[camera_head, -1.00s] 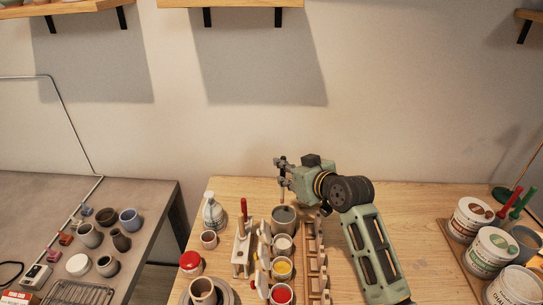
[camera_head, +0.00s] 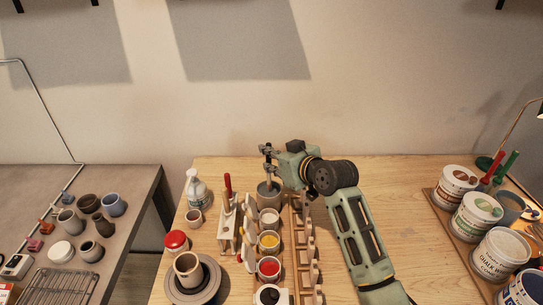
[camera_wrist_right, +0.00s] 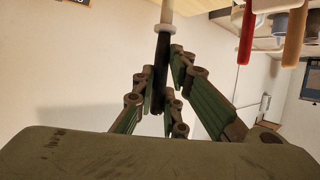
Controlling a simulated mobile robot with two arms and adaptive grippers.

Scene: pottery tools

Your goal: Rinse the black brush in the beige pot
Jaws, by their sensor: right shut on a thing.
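A grey-beige pot (camera_head: 269,197) stands on the wooden table at the far end of a row of paint cups. My right gripper (camera_head: 267,158) is just above this pot, its arm coming in from the lower right. In the right wrist view my right gripper (camera_wrist_right: 160,92) is shut on the black handle of the black brush (camera_wrist_right: 161,62). The brush has a white collar and a pale part beyond it, cut off by the frame's edge. Whether its tip is inside the pot I cannot tell. My left gripper is not in view.
Cups of white, yellow (camera_head: 269,241), red and dark paint run toward the front. A wooden rack (camera_head: 302,245) is right of them, a tool stand (camera_head: 228,238) left. A beige cup (camera_head: 187,268) stands on a grey disc. Large paint tubs (camera_head: 478,214) are at the right.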

